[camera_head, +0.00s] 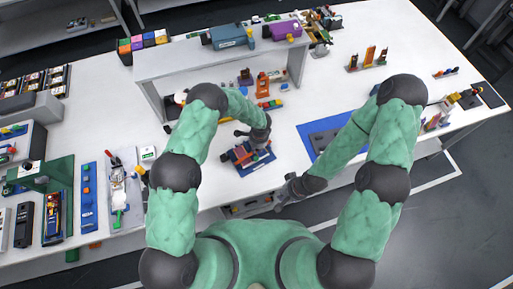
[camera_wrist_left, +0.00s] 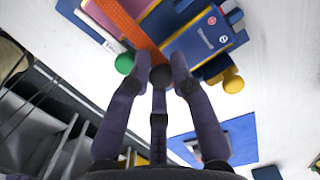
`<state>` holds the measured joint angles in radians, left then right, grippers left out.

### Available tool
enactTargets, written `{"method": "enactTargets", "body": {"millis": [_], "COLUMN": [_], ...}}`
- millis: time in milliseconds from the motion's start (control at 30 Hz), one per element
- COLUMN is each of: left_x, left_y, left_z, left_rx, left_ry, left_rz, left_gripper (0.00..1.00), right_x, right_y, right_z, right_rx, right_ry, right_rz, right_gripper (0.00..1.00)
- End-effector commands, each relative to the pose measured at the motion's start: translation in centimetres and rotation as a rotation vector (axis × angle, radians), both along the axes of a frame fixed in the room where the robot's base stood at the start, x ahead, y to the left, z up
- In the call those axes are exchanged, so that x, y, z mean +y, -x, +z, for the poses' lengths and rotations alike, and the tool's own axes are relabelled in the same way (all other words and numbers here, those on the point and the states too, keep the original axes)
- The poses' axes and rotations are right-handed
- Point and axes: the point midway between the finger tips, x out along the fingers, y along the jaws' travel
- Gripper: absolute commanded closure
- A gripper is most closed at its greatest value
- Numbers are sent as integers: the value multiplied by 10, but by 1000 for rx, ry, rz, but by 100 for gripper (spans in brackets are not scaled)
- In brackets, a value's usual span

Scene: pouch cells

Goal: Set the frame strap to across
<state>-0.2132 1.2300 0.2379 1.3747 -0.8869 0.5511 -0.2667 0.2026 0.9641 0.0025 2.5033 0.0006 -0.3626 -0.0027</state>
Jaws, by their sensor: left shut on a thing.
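The blue frame (camera_head: 262,163) sits on the white table below my left gripper, partly hidden by it. In the left wrist view an orange strap (camera_wrist_left: 133,27) runs slantwise over the frame, between a pink piece (camera_wrist_left: 98,17) and a blue labelled block (camera_wrist_left: 203,36). A black knob (camera_wrist_left: 160,77) is at the strap's near end. My left gripper (camera_wrist_left: 162,66) has its fingertips on either side of the knob, shut on it; it also shows in the head view (camera_head: 250,139). My right gripper (camera_head: 288,191) hangs by the table's front edge; its jaws are too small to read.
A green ball (camera_wrist_left: 124,63) and a yellow ball (camera_wrist_left: 232,81) sit on the frame's near side. A blue mat (camera_head: 308,139) with a grey plate lies to the right. A white raised shelf (camera_head: 205,62) stands behind. Several fixtures crowd the left.

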Motion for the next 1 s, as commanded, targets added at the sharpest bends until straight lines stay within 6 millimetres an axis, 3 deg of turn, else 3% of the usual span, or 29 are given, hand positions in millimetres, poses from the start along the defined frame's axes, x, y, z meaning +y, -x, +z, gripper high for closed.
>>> {"method": "enactTargets", "body": {"millis": [33, 300, 933, 967, 1000], "left_x": [-2, -5, -6, -6, -6], "left_y": [0, -1, -2, -2, -2], "left_z": [-9, -18, -18, -18, -18], "left_rx": [8, 48, 62, 62, 61], "left_ry": [-20, -104, -134, -134, -135], "left_rz": [-1, 1, 1, 1, 1], "left_gripper": [100, 100, 100, 72, 61], "right_x": [0, 0, 0, 0, 0], "right_y": [0, 0, 0, 0, 0], "right_z": [-11, -31, -36, -36, -36], "right_rx": [0, 0, -1, -1, -1], "right_ry": [0, 0, 0, 0, 0], "right_rz": [0, 0, 0, 0, 0], "right_gripper": [100, 100, 100, 100, 100]}}
